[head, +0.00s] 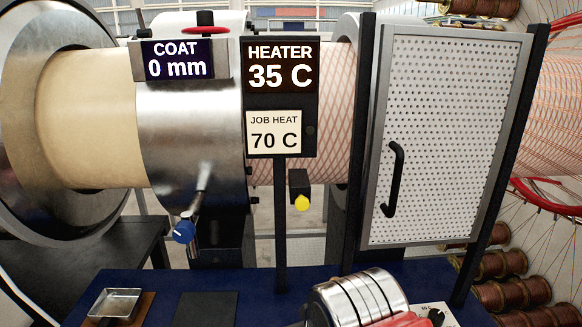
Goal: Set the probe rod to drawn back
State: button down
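No part in view is labelled as the probe rod, and I cannot tell for sure which one it is. A short black block with a yellow round tip (301,202) hangs beside the post of the heater sign, in front of the meshed roll. A metal lever with a blue knob (184,231) slants down and left from the silver drum housing (190,130). I cannot tell whether any rod is drawn back or pushed in. My gripper is not in view.
A heater display (280,68) reads 35 C, above a job heat card (275,133) reading 70 C. A coat display (179,60) reads 0 mm. A perforated door (450,130) is on the right. A metal tray (115,303) and banded silver cylinder (355,298) sit on the blue bench.

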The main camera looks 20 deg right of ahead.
aim_at(302, 202)
jog(key=u, duration=0.25)
jog(key=k, duration=0.6)
jog(key=u, duration=0.5)
jog(key=k, duration=0.75)
jog(key=u, duration=0.35)
jog(key=i, duration=1.05)
jog(key=z, duration=0.05)
